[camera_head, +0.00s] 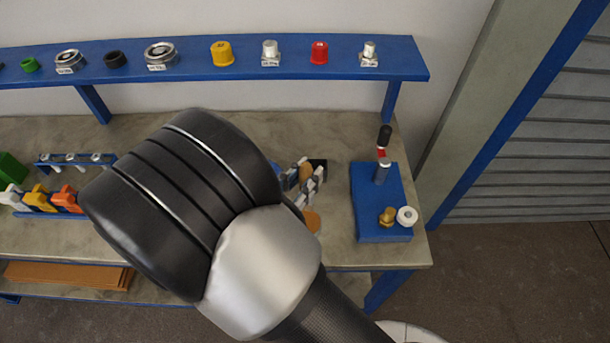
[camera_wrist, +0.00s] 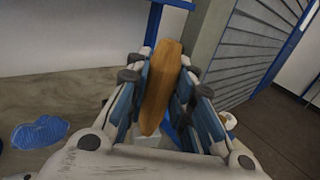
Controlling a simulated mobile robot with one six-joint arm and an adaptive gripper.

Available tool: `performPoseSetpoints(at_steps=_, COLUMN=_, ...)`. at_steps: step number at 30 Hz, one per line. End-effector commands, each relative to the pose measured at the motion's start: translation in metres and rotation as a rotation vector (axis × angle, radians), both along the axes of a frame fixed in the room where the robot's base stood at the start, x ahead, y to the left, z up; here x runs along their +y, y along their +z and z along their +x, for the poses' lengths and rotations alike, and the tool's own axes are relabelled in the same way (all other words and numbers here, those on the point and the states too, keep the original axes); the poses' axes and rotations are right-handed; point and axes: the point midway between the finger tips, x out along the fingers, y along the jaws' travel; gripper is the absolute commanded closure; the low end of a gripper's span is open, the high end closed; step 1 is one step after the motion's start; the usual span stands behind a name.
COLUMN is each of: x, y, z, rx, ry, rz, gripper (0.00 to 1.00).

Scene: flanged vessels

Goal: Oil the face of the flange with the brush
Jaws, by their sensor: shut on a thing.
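My gripper (camera_wrist: 163,76) is shut on the brush; in the head view its fingers (camera_head: 305,182) show just past my dark wrist, above the bench. The brush's orange-brown wooden handle (camera_wrist: 161,92) runs lengthwise between the fingers in the wrist view. An orange-brown piece beside the fingers in the head view (camera_head: 312,221) looks like part of it. The bristles cannot be made out. I cannot pick out the flange on the bench with certainty; my arm hides much of the middle.
A blue block (camera_head: 371,219) at the bench's right end carries a black-topped post (camera_head: 384,140), a brass fitting (camera_head: 387,217) and a white ring (camera_head: 407,216). A blue shelf (camera_head: 195,69) with caps and metal rings runs behind. Coloured clamps (camera_head: 40,198) stand left. A blue patch (camera_wrist: 40,131) lies on the bench.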

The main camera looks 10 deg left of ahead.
Motion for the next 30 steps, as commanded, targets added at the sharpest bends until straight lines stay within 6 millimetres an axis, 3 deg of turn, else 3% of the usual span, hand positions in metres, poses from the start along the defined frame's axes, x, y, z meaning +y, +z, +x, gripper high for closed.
performPoseSetpoints(at_steps=18, x=0.000, y=-0.056, z=0.000, rx=0.000, ry=0.000, rz=0.000, gripper=1.00)
performPoseSetpoints(at_steps=30, x=0.000, y=-0.058, z=0.000, rx=0.000, ry=0.000, rz=0.000, gripper=1.00)
